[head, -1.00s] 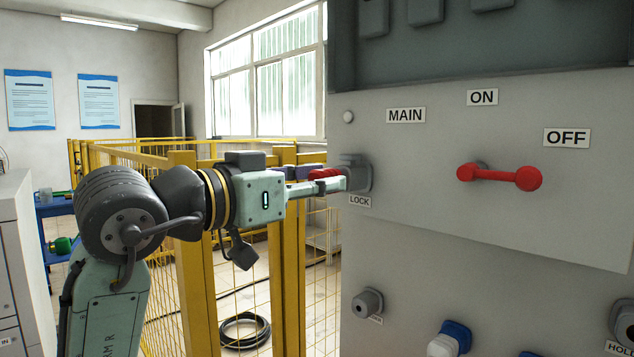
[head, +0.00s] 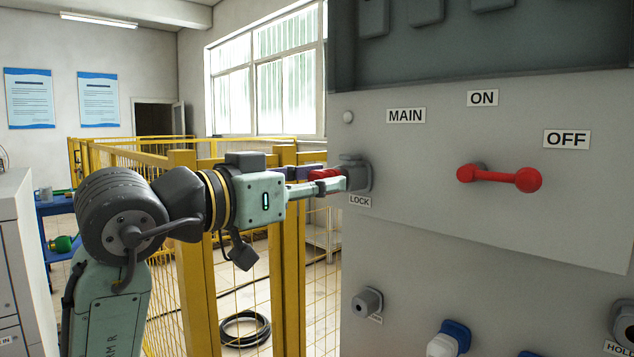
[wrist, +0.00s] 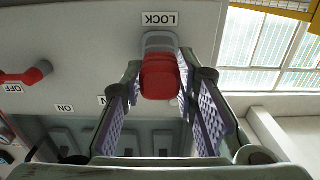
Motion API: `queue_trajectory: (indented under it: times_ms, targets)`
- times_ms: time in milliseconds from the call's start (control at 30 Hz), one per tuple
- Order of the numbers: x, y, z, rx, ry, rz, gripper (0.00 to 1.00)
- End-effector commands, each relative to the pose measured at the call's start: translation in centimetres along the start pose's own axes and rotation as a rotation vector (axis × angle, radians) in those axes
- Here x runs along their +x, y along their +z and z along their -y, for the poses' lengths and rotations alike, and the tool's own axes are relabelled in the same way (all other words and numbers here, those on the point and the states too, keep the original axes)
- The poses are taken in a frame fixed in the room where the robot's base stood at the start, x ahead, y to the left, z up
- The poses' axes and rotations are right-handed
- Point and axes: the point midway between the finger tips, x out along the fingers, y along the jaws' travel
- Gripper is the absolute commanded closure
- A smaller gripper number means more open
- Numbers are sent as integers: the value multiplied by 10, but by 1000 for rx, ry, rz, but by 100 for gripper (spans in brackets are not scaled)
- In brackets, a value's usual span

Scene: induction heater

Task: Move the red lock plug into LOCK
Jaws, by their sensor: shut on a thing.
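The red lock plug (head: 324,174) is between the fingers of my gripper (head: 337,182), at the grey LOCK socket (head: 359,174) on the panel's left edge. In the wrist view, the red plug (wrist: 160,77) lies between the purple finger pads of my gripper (wrist: 161,75), in line with the grey socket (wrist: 160,42). The plug's far end meets the socket in this view; how deep it sits is hidden. My gripper is shut on the plug, with its fingertips close to the socket. The LOCK label (head: 360,202) is just below the socket.
The red main switch handle (head: 500,177) is on the panel to the right, near the OFF label (head: 567,138). A grey connector (head: 367,302) and a blue-and-white connector (head: 450,337) are lower down. Yellow fencing (head: 183,250) stands behind my arm.

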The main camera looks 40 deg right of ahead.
Motion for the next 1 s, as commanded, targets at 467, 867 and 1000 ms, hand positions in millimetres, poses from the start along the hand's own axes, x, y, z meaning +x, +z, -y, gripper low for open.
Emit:
queue_trajectory:
  times_ms: [467,867,1000]
  targets:
    - [6,0,0,0,0,-1,100]
    - [12,0,0,0,1,0,100]
    - [13,0,0,0,1,-1,68]
